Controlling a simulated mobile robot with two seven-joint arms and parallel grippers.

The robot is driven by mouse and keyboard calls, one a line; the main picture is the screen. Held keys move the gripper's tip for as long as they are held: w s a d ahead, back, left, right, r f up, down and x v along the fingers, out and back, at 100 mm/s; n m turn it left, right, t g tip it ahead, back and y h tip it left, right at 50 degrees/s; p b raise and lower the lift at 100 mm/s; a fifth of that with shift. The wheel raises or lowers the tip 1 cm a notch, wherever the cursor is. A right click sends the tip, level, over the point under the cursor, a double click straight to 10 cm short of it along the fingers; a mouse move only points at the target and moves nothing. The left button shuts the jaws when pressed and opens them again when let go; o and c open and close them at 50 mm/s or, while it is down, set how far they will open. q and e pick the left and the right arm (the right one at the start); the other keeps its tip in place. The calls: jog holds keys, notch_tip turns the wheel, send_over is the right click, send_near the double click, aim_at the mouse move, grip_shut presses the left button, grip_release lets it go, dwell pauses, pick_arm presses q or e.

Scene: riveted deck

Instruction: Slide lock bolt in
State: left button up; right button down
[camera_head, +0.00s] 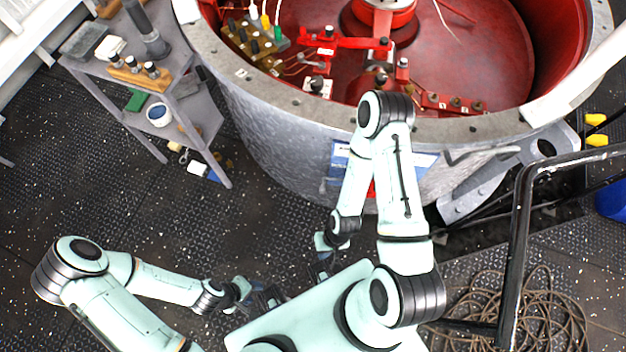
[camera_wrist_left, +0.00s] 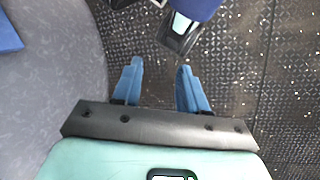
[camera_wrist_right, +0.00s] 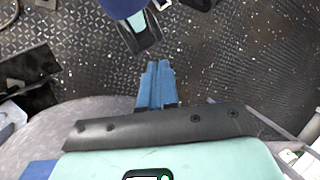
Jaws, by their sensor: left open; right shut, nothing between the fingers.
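I cannot make out the lock bolt for certain in any view. The large grey round vessel (camera_head: 270,130) with a red interior stands ahead, and a blue and white panel (camera_head: 338,160) is on its near outer wall. A small red part (camera_head: 371,188) shows there between my right arm's links, which hide much of this area. My left gripper (camera_head: 268,297) is open and empty over the deck, its two blue fingers apart in the left wrist view (camera_wrist_left: 158,78). My right gripper (camera_head: 322,264) is shut and empty, its fingers together in the right wrist view (camera_wrist_right: 156,68).
A grey shelf trolley (camera_head: 195,100) with tools and a cup (camera_head: 158,114) stands at left. A black rail (camera_head: 519,230) and a coiled hose (camera_head: 540,310) are at right. Red fittings (camera_head: 335,42) sit inside the vessel. Dark deck at left is clear.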

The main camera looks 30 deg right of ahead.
jog(key=w+a+f+n+g+h+b, duration=0.1)
jog(key=w+n+g+b, duration=0.1)
jog(key=w+n+b, duration=0.5)
jog(key=w+a+f+n+g+h+b, duration=0.15)
jog(key=w+n+b, duration=0.25)
jog(key=w, duration=0.4)
pick_arm(q)
jog(key=w+a+f+t+b, duration=0.1)
jog(key=w+f+b, duration=0.2)
jog(key=f, duration=0.6)
jog(key=w+a+f+t+y+b, duration=0.1)
jog(key=w+a+f+t+b, duration=0.1)
jog(key=f, duration=0.6)
jog(key=shift+w+f+n+b, duration=0.3)
jog(key=shift+w+f+b, duration=0.1)
jog(key=shift+w+b, duration=0.4)
pick_arm(e)
jog(key=w+d+r+n+t+h, duration=0.1)
jog(key=w+d+r+n+h, duration=0.2)
jog(key=w+r+h, duration=0.3)
jog(key=w+r+n, duration=0.1)
jog(key=w+r, duration=0.3)
jog(key=r, duration=0.3)
jog(key=shift+w+r+h, duration=0.25)
jog(key=shift+h, duration=0.1)
jog(key=shift+f, duration=0.1)
